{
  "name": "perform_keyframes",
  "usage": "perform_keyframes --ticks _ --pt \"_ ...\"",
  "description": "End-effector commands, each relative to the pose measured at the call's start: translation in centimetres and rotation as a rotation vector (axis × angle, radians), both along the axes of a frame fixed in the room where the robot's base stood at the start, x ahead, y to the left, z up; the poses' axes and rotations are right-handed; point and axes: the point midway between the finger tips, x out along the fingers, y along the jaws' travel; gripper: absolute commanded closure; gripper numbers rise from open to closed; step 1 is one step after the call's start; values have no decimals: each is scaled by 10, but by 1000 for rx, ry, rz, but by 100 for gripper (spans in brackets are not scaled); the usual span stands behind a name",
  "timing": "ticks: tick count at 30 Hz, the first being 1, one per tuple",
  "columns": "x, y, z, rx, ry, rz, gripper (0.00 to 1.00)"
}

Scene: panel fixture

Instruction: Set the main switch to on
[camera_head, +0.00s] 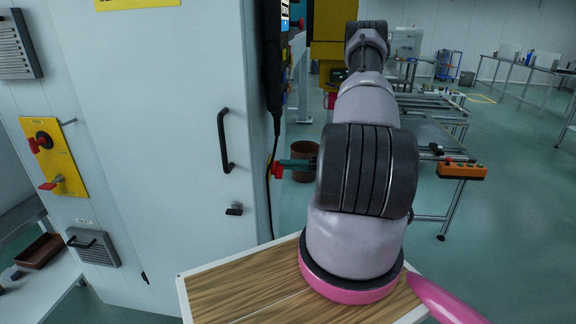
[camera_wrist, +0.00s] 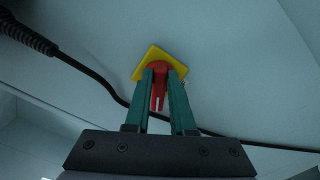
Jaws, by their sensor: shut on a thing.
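A red switch handle (camera_wrist: 158,93) stands on a small yellow plate (camera_wrist: 152,55) on the pale cabinet face, in the wrist view. The handle points down in that picture, between the two teal fingers of my gripper (camera_wrist: 161,75). The fingers are shut on the handle, one on each side. In the head view my gripper (camera_head: 298,163) reaches left to the cabinet's side, where a bit of the red handle (camera_head: 277,171) shows at the fingertips.
A black cable (camera_wrist: 95,78) runs behind the handle. On the cabinet (camera_head: 170,130) front are a black door handle (camera_head: 224,140) and a yellow panel (camera_head: 62,172) with two red handles. A wood-topped surface (camera_head: 240,295) lies below my arm. Open floor lies to the right.

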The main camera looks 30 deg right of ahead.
Motion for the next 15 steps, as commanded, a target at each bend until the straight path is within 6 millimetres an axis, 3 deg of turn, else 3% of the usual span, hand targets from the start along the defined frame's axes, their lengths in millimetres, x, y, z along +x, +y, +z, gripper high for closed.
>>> perform_keyframes --ticks 15 --pt "1 -2 -6 226 338 0 100"
